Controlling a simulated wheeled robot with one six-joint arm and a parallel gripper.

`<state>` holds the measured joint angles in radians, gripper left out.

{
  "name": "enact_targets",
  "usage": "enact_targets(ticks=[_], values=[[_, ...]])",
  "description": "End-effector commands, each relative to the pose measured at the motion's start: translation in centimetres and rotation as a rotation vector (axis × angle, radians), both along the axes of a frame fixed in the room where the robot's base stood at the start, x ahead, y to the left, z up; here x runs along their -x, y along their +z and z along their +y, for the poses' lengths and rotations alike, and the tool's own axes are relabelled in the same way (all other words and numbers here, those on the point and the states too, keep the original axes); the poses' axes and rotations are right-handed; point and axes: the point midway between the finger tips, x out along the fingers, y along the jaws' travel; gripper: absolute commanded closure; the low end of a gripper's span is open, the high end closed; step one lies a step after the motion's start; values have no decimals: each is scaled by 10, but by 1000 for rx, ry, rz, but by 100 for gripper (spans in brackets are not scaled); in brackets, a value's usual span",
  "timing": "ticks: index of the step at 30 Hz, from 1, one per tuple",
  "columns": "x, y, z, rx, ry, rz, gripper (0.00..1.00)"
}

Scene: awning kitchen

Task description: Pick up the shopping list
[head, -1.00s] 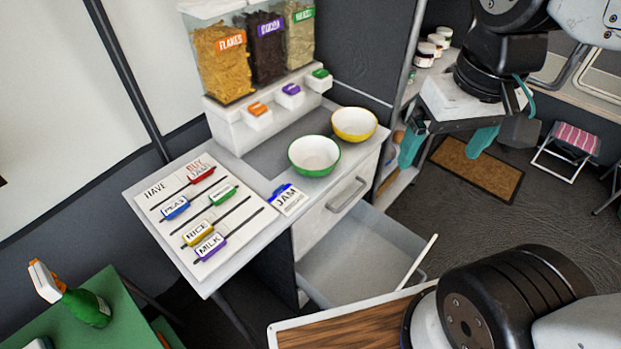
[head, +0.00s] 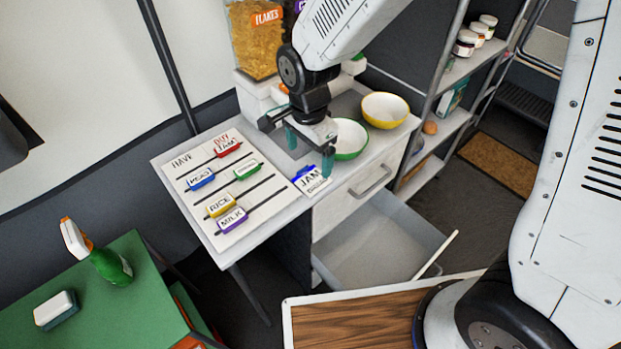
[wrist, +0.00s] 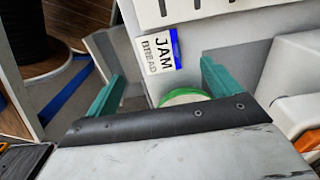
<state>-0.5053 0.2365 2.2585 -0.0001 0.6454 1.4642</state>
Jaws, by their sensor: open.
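The shopping list (head: 312,181) is a small white card with a blue clip edge, reading JAM in the head view. It lies on the white counter between the slider board and the green-rimmed bowl. In the wrist view the list (wrist: 155,55) reads JAM and BREAD and lies ahead, between the lines of my fingers. My gripper (head: 309,163) has teal fingers and is open and empty, over the counter beside the list and the green bowl. In the wrist view my gripper (wrist: 160,85) also shows its fingers wide apart, with nothing between the tips touching them.
The green-rimmed bowl (head: 350,139) is close by my fingers, and a yellow bowl (head: 385,110) is behind it. The slider board (head: 223,188) lies left of the list. An open drawer (head: 375,245) juts out below. A flakes dispenser (head: 254,40) stands behind my arm.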

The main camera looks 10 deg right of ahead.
Motion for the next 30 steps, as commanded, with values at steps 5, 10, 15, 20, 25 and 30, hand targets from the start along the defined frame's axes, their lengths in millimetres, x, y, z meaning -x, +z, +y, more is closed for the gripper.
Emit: enact_targets(ticks=[5, 10, 15, 20, 25, 30], values=[[1, -21, 0, 2, -1, 3, 11], [3, -45, 1, 3, 0, 6, 11], [3, -67, 1, 1, 0, 4, 11], [3, -73, 1, 1, -1, 1, 11], [3, -72, 1, 1, -1, 1, 16], [3, -72, 1, 1, 0, 1, 58]])
